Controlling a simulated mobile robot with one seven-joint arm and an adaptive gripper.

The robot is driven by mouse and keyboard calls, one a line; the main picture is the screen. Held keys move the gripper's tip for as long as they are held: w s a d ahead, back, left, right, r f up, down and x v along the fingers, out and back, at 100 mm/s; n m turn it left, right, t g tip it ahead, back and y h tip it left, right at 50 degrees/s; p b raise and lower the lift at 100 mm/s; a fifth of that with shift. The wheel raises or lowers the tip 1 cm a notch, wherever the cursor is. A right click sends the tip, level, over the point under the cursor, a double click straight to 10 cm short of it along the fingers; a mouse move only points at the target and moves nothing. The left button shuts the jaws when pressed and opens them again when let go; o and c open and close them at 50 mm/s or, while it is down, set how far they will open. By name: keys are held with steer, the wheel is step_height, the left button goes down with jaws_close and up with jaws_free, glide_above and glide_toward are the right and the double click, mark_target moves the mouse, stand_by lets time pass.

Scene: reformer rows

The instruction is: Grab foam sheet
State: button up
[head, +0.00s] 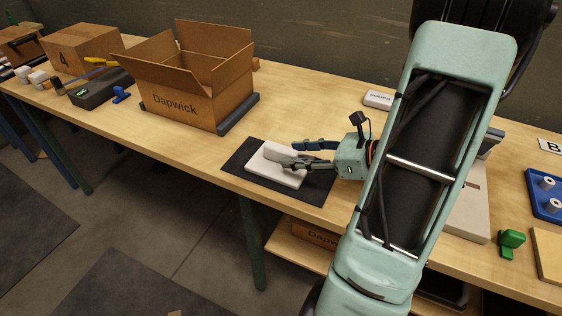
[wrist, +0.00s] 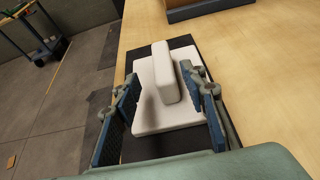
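A white slab (head: 268,172) lies flat on a dark mat on the wooden bench; the slab also shows in the wrist view (wrist: 146,121). A thick white bar-like piece (wrist: 161,72) rises from the slab's top. I cannot tell which of these is the foam sheet, or whether they are one piece. My gripper (head: 297,154) reaches in from the right, low over the slab. In the wrist view my gripper (wrist: 160,82) is open, with one finger on each side of the raised piece. The right finger is closer to it; contact there is unclear.
The dark mat (head: 238,164) lies at the bench's front edge. An open cardboard box (head: 180,103) stands on a dark base to the left. Farther left are a black case (head: 101,91) and a closed box (head: 82,49). A blue tray (head: 545,205) and green block (head: 511,241) are right.

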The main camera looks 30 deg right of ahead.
mark_target(281, 152)
steer(key=b+x, duration=0.1)
steer(key=x, duration=0.4)
steer(key=shift+w+d, duration=0.15)
steer(key=shift+w, duration=0.1)
jaws_close()
